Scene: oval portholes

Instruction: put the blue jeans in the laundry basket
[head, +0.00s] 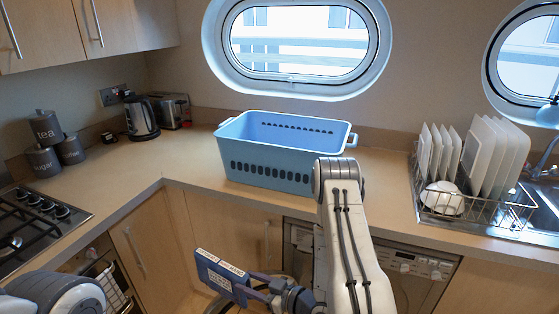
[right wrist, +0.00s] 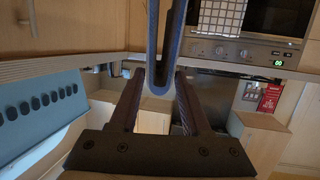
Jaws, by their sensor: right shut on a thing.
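The blue jeans (head: 214,272) are a flat folded dark-blue piece with pale labels, held in front of the counter at the lower middle of the head view. My right gripper (head: 248,286) is shut on them. In the right wrist view the jeans (right wrist: 160,50) show edge-on as a folded U shape between the fingers (right wrist: 160,82). The light-blue laundry basket (head: 270,178) stands upright on the counter, behind and above the jeans in the head view, apart from them. Its inside looks empty where visible. My left gripper is out of view; only a left arm link shows.
A dish rack (head: 475,205) with plates stands right of the basket, beside the sink. A kettle (head: 141,118), toaster (head: 172,110) and canisters (head: 47,145) stand at the left. The hob (head: 38,220) is at far left. The counter left of the basket is clear.

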